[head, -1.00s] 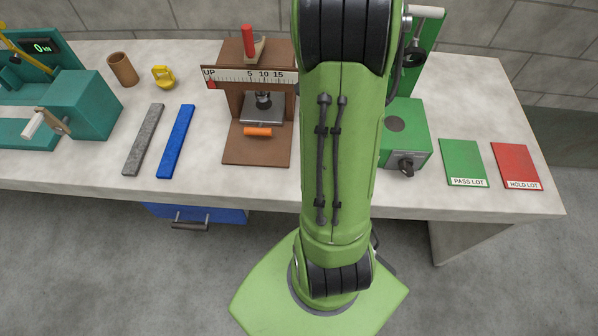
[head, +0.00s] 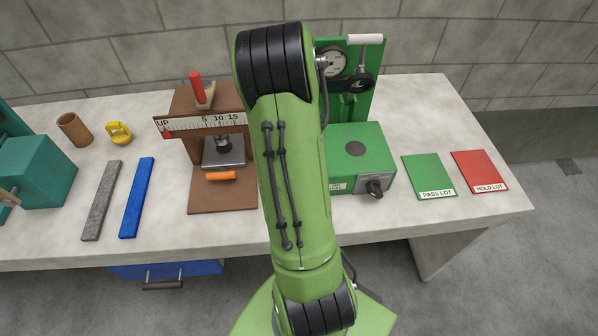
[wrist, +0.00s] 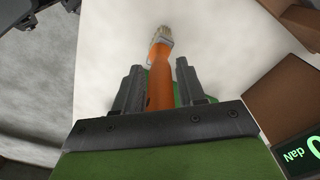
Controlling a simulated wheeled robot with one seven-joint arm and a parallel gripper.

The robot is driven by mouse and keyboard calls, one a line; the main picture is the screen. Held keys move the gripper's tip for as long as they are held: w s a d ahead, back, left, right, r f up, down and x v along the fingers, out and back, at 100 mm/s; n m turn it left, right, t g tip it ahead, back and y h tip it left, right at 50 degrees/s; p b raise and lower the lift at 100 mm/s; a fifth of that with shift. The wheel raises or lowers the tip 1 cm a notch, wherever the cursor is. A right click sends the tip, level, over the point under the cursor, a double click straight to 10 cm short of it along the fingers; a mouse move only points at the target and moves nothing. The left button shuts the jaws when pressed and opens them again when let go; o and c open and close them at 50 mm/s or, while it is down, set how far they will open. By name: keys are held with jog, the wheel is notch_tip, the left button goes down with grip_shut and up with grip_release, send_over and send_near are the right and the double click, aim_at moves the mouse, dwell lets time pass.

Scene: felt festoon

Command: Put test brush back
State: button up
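In the wrist view, my gripper (wrist: 163,72) has its two dark fingers close on both sides of an orange handle. This is the test brush (wrist: 159,92), with a pale metal and bristle end pointing away from the palm. The handle's near end is hidden behind the gripper's dark bar. A pale surface lies beyond the brush, and a green patch shows behind the fingers. In the head view my gripper and the brush are hidden behind my green arm. A brown cup (head: 74,129) stands at the left of the bench.
The bench (head: 400,235) holds a brown press (head: 222,200) with an orange handle, a green tester (head: 356,135), a grey bar (head: 100,200), a blue bar (head: 136,200), a yellow piece (head: 119,133), a green pass card (head: 430,175) and a red hold card (head: 478,170). A teal machine (head: 40,170) is at left.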

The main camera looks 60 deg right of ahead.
jog(key=shift+o, duration=0.7)
jog(key=shift+r, duration=0.15)
